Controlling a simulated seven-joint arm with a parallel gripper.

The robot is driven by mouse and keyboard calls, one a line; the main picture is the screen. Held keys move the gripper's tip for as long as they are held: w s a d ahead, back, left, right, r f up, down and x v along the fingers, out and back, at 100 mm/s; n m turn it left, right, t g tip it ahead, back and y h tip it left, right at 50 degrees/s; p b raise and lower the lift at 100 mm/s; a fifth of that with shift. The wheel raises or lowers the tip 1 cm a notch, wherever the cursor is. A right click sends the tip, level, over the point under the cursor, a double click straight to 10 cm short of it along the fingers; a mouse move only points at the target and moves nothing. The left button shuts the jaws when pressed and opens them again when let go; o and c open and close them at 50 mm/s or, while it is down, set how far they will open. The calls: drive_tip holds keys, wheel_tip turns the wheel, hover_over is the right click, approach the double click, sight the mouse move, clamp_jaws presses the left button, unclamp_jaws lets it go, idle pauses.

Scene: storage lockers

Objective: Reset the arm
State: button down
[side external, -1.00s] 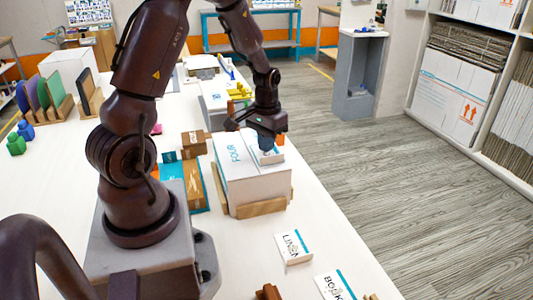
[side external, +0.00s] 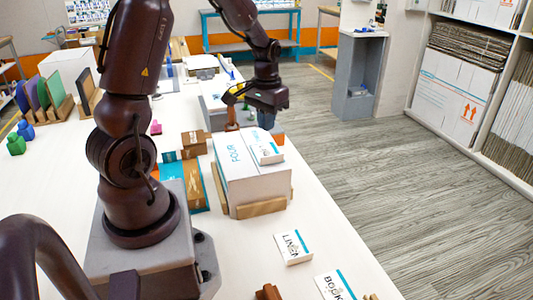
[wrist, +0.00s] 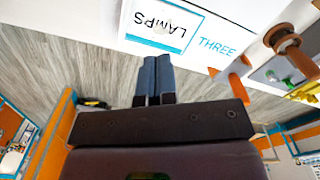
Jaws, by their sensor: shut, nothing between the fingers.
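My gripper (side external: 266,120) hangs past the far end of a white box marked FOUR (side external: 232,170), above the right edge of the table. Its two blue-grey fingers (wrist: 153,72) are together in the wrist view, with nothing between them. In the wrist view, a white box marked THREE (wrist: 240,35) and a card reading LAMPS (wrist: 165,22) show beyond the fingertips.
Cards reading LINEN (side external: 293,248) and BOOK (side external: 335,286) lie on the white table (side external: 330,225) in front. Brown boxes (side external: 193,143) stand left of the FOUR box. Coloured panels in wooden racks (side external: 52,102) stand at the left. Open wooden floor (side external: 400,190) lies to the right.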

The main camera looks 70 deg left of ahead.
drive_tip(key=shift+s+d, duration=0.1)
drive_tip(key=shift+s, duration=0.05)
drive_tip(key=shift+s+d, duration=0.6)
drive_tip(key=shift+s, duration=0.05)
drive_tip(key=s+d+r+m+t, duration=0.2)
drive_tip(key=s+d+r+m, duration=0.1)
drive_tip(key=d+r, duration=0.5)
drive_tip(key=s+d+r+m+t, duration=0.3)
drive_tip(key=d+r, duration=0.5)
drive_tip(key=d, duration=0.3)
drive_tip(key=shift+s+d+t, duration=0.3)
drive_tip(key=shift+s, duration=0.6)
